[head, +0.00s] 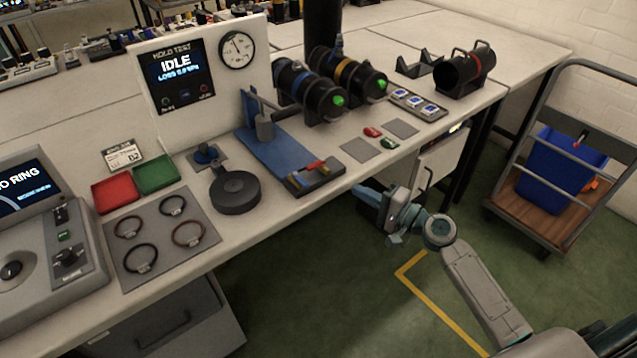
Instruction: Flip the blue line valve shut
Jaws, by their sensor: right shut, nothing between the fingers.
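A dark cylinder with a blue band (304,86) lies on the bench, its round end with a green centre facing the front right. Another dark cylinder with a yellow band (347,70) lies just behind it to the right. A small blue fitting shows on top between them at the back; I cannot tell which part is the blue line valve or how its lever stands. My right gripper (368,194) is shut and empty, in front of the bench edge, well apart from the cylinders. My left gripper is out of view.
A blue-based lever press (277,160) and a black round pot (236,192) stand left of the cylinders. A black cylinder with a red band (463,69) is at the back right. The hold test panel (177,75) reads IDLE. A cart with a blue bin (558,170) stands right.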

